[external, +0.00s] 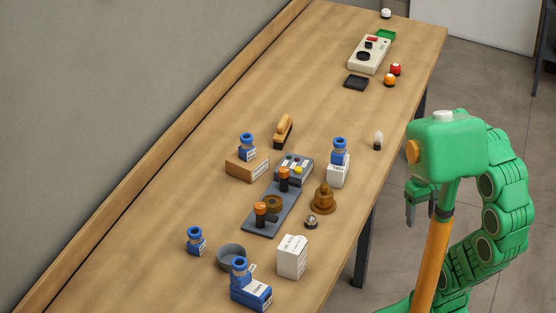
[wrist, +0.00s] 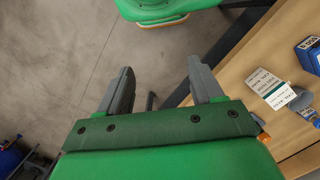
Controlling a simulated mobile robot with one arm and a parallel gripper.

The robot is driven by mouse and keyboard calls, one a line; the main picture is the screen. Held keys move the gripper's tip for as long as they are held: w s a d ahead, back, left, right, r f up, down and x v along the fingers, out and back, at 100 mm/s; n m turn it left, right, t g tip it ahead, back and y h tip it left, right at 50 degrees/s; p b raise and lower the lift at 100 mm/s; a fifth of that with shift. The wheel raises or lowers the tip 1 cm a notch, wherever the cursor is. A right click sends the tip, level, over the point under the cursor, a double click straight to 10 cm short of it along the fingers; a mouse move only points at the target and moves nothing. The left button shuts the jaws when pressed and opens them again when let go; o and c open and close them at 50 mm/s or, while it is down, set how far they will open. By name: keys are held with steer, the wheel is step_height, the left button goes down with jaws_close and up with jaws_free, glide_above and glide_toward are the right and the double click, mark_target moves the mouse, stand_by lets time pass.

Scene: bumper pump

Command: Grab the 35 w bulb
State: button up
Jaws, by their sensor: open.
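A small pale bulb (external: 378,140) stands upright near the right edge of the wooden table in the external view. I cannot read any wattage on it. A small round clear-and-dark item (external: 311,222) sits lower down the table; it is too small to tell whether it is a bulb. My gripper (external: 425,207) hangs off the table's right side, below and to the right of the pale bulb. In the wrist view my gripper (wrist: 160,75) is open and empty, over the floor with the table edge to its right. The pale bulb does not show there.
The table (external: 340,95) holds blue bottles on boxes (external: 338,172), a brown bell-shaped piece (external: 323,200), a white carton (external: 292,257) and a grey board with orange-topped posts (external: 262,225). A cream device (external: 368,55) stands at the far end. The table around the pale bulb is clear.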

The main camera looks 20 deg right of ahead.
steer(key=w+a+r+m+t+y, duration=0.2)
steer(key=w+a+m+y, duration=0.15)
steer(key=w, duration=0.85)
steer(key=w+a+r+m+t+y, duration=0.1)
steer(key=w+a+r+m+y, duration=0.25)
steer(key=w, duration=0.75)
steer(key=w+d+m+t+y, duration=0.1)
steer(key=w+d+m+t, duration=0.15)
steer(key=w+m, duration=0.65)
steer(key=m+t+h, duration=0.2)
steer(key=m+t, duration=0.7)
steer(key=m, duration=0.6)
glide_above(382, 137)
steer(key=s+d, duration=0.2)
steer(key=s, duration=0.1)
step_height(382, 137, down, 6)
steer(key=shift+g, duration=0.25)
steer(key=f, duration=1.9)
steer(key=shift+s+a+f, duration=0.1)
steer(key=shift+a+f, duration=0.1)
steer(key=shift+f, duration=0.1)
steer(key=shift+a+f, duration=0.1)
steer(key=shift+f, duration=0.35)
steer(key=shift+x, duration=1.5)
steer(key=x, duration=0.2)
steer(key=shift+w+f, duration=0.25)
steer(key=shift+f, duration=0.1)
steer(key=shift+x, duration=0.95)
steer(key=shift+r, duration=0.1)
